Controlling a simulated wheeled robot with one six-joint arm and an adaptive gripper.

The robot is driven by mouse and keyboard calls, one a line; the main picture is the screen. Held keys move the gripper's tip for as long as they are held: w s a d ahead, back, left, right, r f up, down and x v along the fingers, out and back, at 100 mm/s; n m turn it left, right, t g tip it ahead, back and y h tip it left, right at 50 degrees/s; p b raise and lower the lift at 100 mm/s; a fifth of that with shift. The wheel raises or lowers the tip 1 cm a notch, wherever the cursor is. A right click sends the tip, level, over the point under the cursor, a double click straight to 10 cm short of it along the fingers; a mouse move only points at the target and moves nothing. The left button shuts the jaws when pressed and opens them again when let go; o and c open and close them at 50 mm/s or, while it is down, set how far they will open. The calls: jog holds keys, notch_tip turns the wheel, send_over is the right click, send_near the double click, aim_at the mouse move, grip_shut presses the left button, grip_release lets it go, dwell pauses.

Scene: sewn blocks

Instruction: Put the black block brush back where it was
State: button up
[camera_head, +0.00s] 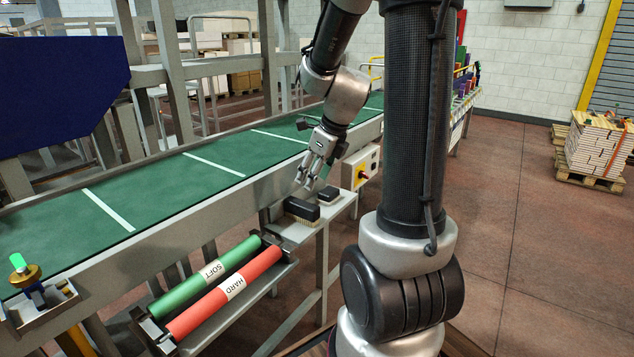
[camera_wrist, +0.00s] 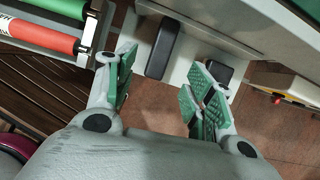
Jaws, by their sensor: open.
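A black block brush (camera_head: 302,210) with pale bristles under it sits on a small light shelf (camera_head: 290,233) beside the conveyor. A smaller black block (camera_head: 329,194) sits on the same shelf, farther back and to the right. In the wrist view the larger black block (camera_wrist: 162,47) lies beyond and between my fingertips. The smaller one (camera_wrist: 214,72) is partly hidden behind the right finger. My gripper (camera_head: 315,178) is open and empty above the shelf, with green pads on its fingers (camera_wrist: 163,78). It appears apart from both blocks.
The green conveyor (camera_head: 165,195) runs along the shelf's back side. A green SOFT roller (camera_head: 205,278) and a red HARD roller (camera_head: 225,293) lie in a rack at the front left. A control box (camera_head: 360,168) with a red knob stands right of the shelf.

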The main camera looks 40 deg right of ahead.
jog(key=s+a+r+n, duration=0.2)
jog(key=s+n, duration=0.4)
jog(key=n, duration=0.4)
jog(key=s+a+r+n+h, duration=0.1)
jog(key=s+a+r+n, duration=0.1)
jog(key=s+r+n, duration=0.2)
jog(key=s+a+r+n, duration=0.2)
jog(key=s+r+n, duration=0.2)
jog(key=s+n, duration=0.5)
jog(key=n, duration=0.8)
jog(key=shift+s+a+h, duration=0.15)
jog(key=shift+a+h, duration=0.05)
jog(key=shift+h, duration=0.1)
jog(key=shift+r, duration=0.1)
